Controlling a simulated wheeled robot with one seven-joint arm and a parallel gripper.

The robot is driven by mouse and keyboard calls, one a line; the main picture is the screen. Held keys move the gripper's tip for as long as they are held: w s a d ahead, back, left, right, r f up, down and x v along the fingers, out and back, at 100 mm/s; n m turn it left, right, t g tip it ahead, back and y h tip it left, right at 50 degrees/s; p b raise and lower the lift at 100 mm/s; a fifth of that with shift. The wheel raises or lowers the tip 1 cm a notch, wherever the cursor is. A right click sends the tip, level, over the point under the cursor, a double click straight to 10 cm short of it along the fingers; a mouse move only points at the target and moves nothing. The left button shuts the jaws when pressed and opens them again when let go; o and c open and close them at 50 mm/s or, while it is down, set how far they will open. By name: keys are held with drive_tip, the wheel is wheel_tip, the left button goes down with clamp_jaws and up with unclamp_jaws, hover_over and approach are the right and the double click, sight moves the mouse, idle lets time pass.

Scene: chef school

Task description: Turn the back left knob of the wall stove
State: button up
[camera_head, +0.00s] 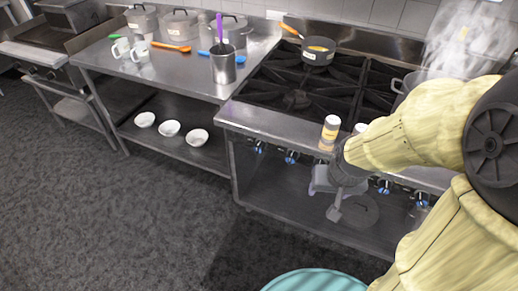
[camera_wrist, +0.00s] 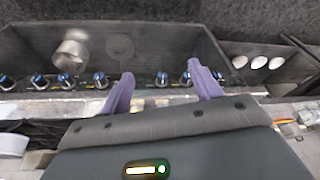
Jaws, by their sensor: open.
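The wall stove (camera_head: 240,122) is at the right in the head view, its row of blue-and-silver knobs along the front edge. Two knobs show left of my gripper, at the left end (camera_head: 259,147) and beside it (camera_head: 291,157). Others show right of it (camera_head: 384,187). The frames do not label which knob is the back left one. My gripper (camera_head: 326,197) is in front of the knob row and hides part of it. In the wrist view my gripper (camera_wrist: 162,86) is open and empty, fingers apart. One knob (camera_wrist: 162,79) appears between them, another (camera_wrist: 187,78) near the right finger.
A pan (camera_head: 318,52) and a steaming pot (camera_head: 408,80) are on the stove top. A shaker bottle (camera_head: 329,132) stands on the front ledge close to my arm. A counter (camera_head: 180,78) adjoins at left, with white bowls (camera_head: 169,128) below. The floor at left is clear.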

drive_tip(key=w+a+f+m+t+y+b, duration=0.2)
drive_tip(key=w+a+f+m+t+b, duration=0.4)
drive_tip(key=w+a+b, duration=0.4)
drive_tip(key=w+a+f+m+t+y+b, duration=0.2)
drive_tip(key=w+a+f+m+t+b, duration=0.2)
drive_tip(key=w+a+f+m+b, duration=0.5)
drive_tip(key=a+f+m+t+h+b, duration=0.1)
drive_tip(key=a+f+m+h+b, duration=0.2)
drive_tip(key=f+m+h+b, duration=0.2)
drive_tip(key=a+f+m+t+h+b, duration=0.2)
drive_tip(key=f+m+h+b, duration=0.3)
drive_tip(key=m+b, duration=0.7)
drive_tip(key=a+m, duration=0.1)
drive_tip(key=m, duration=0.3)
drive_tip(key=shift+w+a+f+t, duration=0.15)
drive_tip(key=shift+w+a+t, duration=0.15)
drive_tip(key=shift+w+a, duration=0.1)
